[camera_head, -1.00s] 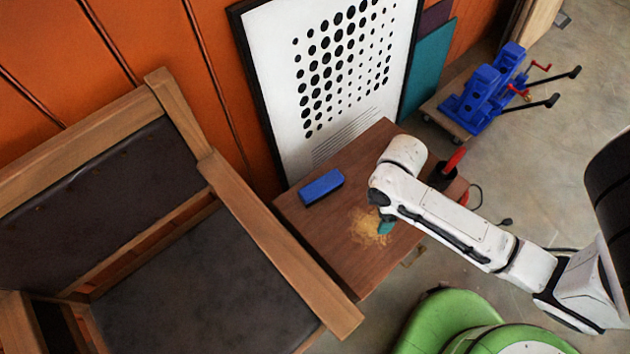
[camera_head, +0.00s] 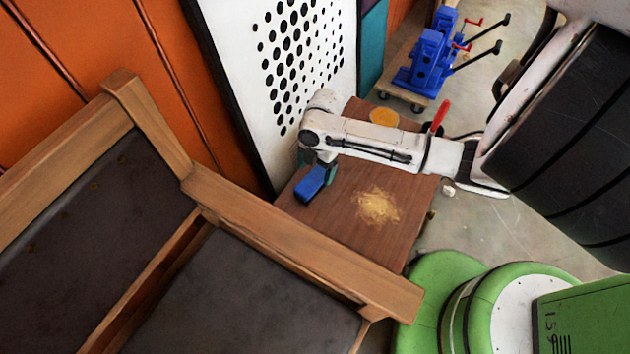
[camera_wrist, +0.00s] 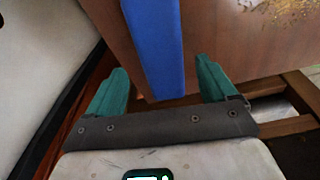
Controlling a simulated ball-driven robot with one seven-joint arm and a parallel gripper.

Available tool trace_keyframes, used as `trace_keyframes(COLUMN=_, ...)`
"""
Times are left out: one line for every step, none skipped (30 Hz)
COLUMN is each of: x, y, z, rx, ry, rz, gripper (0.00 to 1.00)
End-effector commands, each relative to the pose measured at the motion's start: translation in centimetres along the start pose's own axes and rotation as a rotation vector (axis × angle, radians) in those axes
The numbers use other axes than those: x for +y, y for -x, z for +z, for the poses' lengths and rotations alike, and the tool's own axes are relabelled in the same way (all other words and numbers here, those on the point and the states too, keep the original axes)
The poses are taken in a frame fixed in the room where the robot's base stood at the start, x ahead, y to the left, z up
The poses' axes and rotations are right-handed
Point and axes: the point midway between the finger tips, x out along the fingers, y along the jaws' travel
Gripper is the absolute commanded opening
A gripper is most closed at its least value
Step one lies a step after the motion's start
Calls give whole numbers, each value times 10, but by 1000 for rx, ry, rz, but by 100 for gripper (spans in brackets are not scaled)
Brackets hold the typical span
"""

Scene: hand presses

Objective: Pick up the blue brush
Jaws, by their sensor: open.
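The blue brush (camera_head: 311,184) is a blue block lying on the small brown wooden table (camera_head: 338,215), near its left edge. Part of it is hidden by my arm in the head view. In the wrist view the blue brush (camera_wrist: 157,45) runs lengthwise between the two teal fingers. My gripper (camera_wrist: 160,85) is open, with one finger on each side of the brush and a visible gap on both sides. In the head view my gripper (camera_head: 322,168) is over the far end of the brush. I cannot tell its exact height above the table.
A pile of pale shavings (camera_head: 377,205) lies on the table right of the brush. A wooden chair (camera_head: 290,255) with dark cushions stands close at the front left. A framed dotted poster (camera_head: 235,60) leans behind the table. Blue presses (camera_head: 428,55) stand on a cart at the back.

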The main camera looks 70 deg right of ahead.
Motion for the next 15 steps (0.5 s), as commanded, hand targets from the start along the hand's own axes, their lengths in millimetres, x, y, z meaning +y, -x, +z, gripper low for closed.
trace_keyframes(x=0, y=-3, z=0, rx=0, ry=0, rz=0, gripper=85)
trace_keyframes(x=0, y=-4, z=0, rx=0, ry=0, rz=-1, gripper=85)
trace_keyframes(x=0, y=-7, z=0, rx=1, ry=0, rz=-1, gripper=85)
trace_keyframes(x=-1, y=-9, z=0, rx=1, ry=0, rz=-1, gripper=85)
trace_keyframes(x=-1, y=-13, z=0, rx=1, ry=0, rz=-2, gripper=85)
trace_keyframes(x=-1, y=-18, z=1, rx=1, ry=-1, rz=-2, gripper=85)
trace_keyframes(x=-2, y=-22, z=1, rx=1, ry=-1, rz=-2, gripper=85)
trace_keyframes(x=-2, y=-27, z=2, rx=1, ry=-1, rz=-1, gripper=85)
trace_keyframes(x=-2, y=-33, z=3, rx=0, ry=-2, rz=-1, gripper=85)
trace_keyframes(x=-2, y=-38, z=3, rx=0, ry=-2, rz=-2, gripper=85)
trace_keyframes(x=-2, y=-42, z=3, rx=0, ry=-2, rz=-2, gripper=85)
trace_keyframes(x=-2, y=-47, z=3, rx=1, ry=-2, rz=-2, gripper=85)
trace_keyframes(x=-2, y=-50, z=3, rx=1, ry=-2, rz=-1, gripper=85)
trace_keyframes(x=-2, y=-52, z=3, rx=1, ry=-2, rz=-1, gripper=85)
trace_keyframes(x=-2, y=-54, z=3, rx=0, ry=-1, rz=0, gripper=85)
